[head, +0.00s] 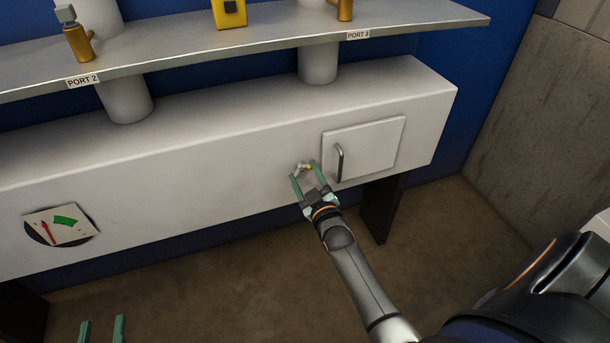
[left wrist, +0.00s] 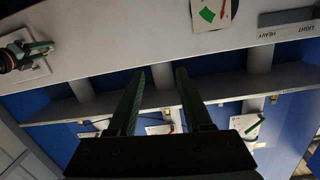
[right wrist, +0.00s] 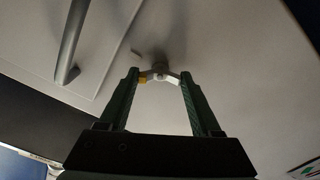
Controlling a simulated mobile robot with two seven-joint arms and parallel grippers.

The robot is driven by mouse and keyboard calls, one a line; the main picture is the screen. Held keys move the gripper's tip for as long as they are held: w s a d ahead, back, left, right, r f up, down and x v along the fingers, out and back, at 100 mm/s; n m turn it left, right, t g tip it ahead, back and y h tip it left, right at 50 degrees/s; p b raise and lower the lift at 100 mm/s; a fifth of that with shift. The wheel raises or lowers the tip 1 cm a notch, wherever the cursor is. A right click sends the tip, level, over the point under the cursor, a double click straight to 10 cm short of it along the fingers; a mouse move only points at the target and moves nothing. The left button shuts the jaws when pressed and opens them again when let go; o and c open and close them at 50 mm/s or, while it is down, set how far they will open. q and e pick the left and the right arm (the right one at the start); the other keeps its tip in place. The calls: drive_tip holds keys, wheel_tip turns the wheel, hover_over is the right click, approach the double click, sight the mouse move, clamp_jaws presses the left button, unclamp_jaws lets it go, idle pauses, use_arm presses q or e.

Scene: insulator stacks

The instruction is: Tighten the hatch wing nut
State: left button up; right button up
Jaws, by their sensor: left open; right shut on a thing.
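The wing nut (head: 301,166) is on the front of the white beam, just left of the hatch door (head: 375,146). It is small and pale metal, with one yellow wing. In the right wrist view the wing nut (right wrist: 160,71) sits between the fingertips, its two wings spread toward the two fingers. My right gripper (head: 304,171) is shut on it; it also shows in the right wrist view (right wrist: 160,80). My left gripper (head: 101,322) is open and empty, low at the picture's bottom left. In the left wrist view its fingers (left wrist: 160,72) are apart with nothing between them.
The hatch has a curved metal handle (head: 339,162), close to my right gripper's fingers. A gauge (head: 60,226) with a red needle and green patch is on the beam at left. A grey shelf (head: 200,56) carries brass fittings and a yellow block (head: 229,13). The floor below is clear.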

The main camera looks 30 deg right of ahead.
drive_tip(key=c, duration=0.5)
use_arm(q)
drive_tip(key=shift+f, duration=0.1)
use_arm(e)
drive_tip(key=shift+m, duration=0.3)
drive_tip(key=m+p, duration=0.2)
drive_tip(key=m, duration=0.2)
drive_tip(key=shift+m, duration=0.3)
use_arm(q)
drive_tip(key=s+f+n+g+y, duration=0.1)
drive_tip(key=s+f+g, duration=0.5)
drive_tip(key=f, duration=0.7)
drive_tip(key=shift+s+n, duration=0.2)
drive_tip(key=shift+n, duration=0.1)
use_arm(e)
drive_tip(key=shift+m, duration=0.4)
drive_tip(key=o, duration=1.4)
drive_tip(key=shift+c, duration=0.2)
